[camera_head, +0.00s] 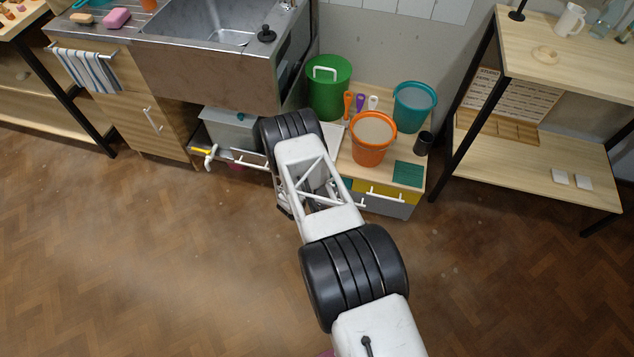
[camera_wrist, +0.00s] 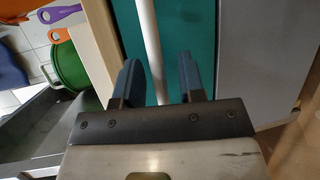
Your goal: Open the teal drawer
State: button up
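The teal drawer front (camera_wrist: 188,25) fills the middle of the wrist view, with its white bar handle (camera_wrist: 150,45) running lengthwise up the picture. My gripper (camera_wrist: 160,80) is open, its two blue-grey fingers on either side of the handle in this view. A gap shows between the handle and the right finger; the left finger looks close to the handle, and I cannot tell whether it touches. In the head view, only a small teal patch of the drawer front (camera_head: 348,183) shows beside my arm, which hides my gripper there.
The low cabinet also has a yellow drawer (camera_head: 378,188) and a grey drawer (camera_head: 390,208). On its top stand an orange bucket (camera_head: 370,153), a green bucket (camera_head: 326,100) and a teal bucket (camera_head: 414,110). A sink unit (camera_head: 195,70) is left, a wooden shelf (camera_head: 540,165) right. Floor in front is clear.

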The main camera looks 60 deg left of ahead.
grip_shut()
dwell(0.4)
jog(key=s+d, duration=1.5)
jog(key=s, duration=0.1)
jog(key=shift+d, duration=0.4)
grip_release()
jog(key=shift+w, duration=0.1)
jog(key=shift+s, duration=0.2)
